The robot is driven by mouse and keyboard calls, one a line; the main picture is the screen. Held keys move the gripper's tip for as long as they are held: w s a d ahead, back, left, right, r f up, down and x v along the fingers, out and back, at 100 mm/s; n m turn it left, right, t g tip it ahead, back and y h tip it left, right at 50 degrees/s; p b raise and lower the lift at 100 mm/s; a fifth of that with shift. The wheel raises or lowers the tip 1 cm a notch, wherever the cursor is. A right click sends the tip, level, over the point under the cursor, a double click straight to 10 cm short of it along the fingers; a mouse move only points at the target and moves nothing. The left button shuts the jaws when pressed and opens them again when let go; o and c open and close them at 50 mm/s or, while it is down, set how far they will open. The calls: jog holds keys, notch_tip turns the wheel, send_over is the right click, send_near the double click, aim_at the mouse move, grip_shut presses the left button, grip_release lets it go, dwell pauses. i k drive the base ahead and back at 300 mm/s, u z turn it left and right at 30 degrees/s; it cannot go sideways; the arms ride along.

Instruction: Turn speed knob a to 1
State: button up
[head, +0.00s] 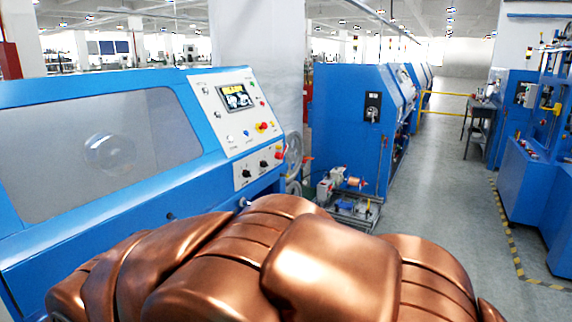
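A blue machine with a white control panel (228,103) stands at the left. My gripper is not in view. Nothing is seen touching the knobs.
Large copper-coloured rounded shapes close to the camera hide the lower middle. The machine's clear window (100,150) is at left. A second blue machine (345,125) and a low cart (345,205) stand beyond. Grey aisle floor (440,190) is open at right, beside more blue equipment (530,170).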

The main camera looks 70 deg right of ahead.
aim_at(245, 173)
jog(key=z, duration=2.05)
